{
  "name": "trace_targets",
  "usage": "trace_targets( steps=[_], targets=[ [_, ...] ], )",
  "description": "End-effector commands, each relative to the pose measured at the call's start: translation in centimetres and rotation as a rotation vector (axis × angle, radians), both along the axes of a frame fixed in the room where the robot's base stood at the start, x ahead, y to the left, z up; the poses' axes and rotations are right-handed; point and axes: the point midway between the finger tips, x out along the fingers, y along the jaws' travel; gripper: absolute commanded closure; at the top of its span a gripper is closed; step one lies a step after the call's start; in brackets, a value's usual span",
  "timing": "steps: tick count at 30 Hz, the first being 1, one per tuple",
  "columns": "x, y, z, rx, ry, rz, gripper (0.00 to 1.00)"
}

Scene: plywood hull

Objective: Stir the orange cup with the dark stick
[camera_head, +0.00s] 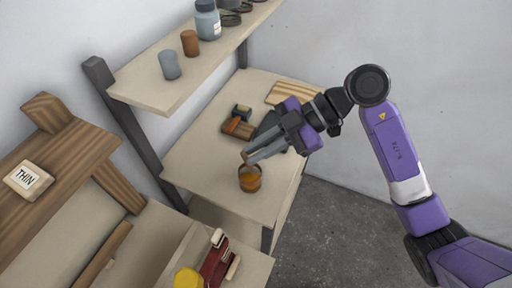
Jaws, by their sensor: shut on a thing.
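The orange cup (250,183) stands upright near the front edge of the pale worktop. My gripper (250,158) reaches in from the right, with its grey fingertips just above the cup's rim. It is shut on the dark stick (244,155), of which only a small brown end shows at the fingertips. The rest of the stick is hidden or too small to make out. I cannot tell whether its lower end is inside the cup.
A brown and dark tool (238,128) lies behind my gripper, and a striped wooden board (288,92) lies farther back. A raised shelf (150,92) holds small cups and a blue-grey jar (207,20). The worktop (205,165) left of the cup is clear.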

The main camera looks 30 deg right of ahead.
Motion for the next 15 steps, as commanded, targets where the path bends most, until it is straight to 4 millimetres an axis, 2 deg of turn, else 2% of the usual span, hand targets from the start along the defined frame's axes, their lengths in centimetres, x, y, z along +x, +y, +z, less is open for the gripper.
trace_targets(
  steps=[15],
  targets=[
    [-0.86,0.00,0.21,0.001,-0.001,-0.001,1.00]
  ],
)
